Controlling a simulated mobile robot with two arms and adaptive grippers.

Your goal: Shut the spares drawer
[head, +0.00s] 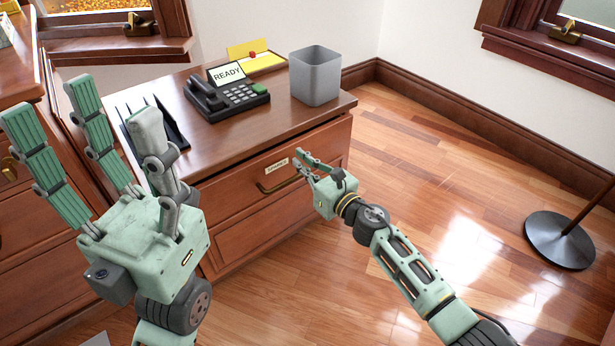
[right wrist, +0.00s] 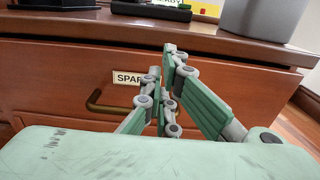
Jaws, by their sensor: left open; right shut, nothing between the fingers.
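The spares drawer (head: 232,186) is the wooden top drawer of the desk, with a white label (head: 277,165) and a brass handle (head: 272,187). Its front also shows in the right wrist view (right wrist: 50,78), just under the desktop; I cannot tell whether a small gap is left. My right gripper (head: 303,158) is shut and empty, in front of the drawer beside the label and handle. In the right wrist view its fingers (right wrist: 167,62) partly cover the label; contact is unclear. My left gripper (head: 85,110) is open and empty, fingers up, left of the drawer.
On the desktop (head: 185,88) stand a black phone (head: 225,98) with a READY card, a grey bin (head: 315,76), a yellow card and a black rack. Another wooden cabinet is at the left. A round dark stand base (head: 555,240) is on the right; the floor between is clear.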

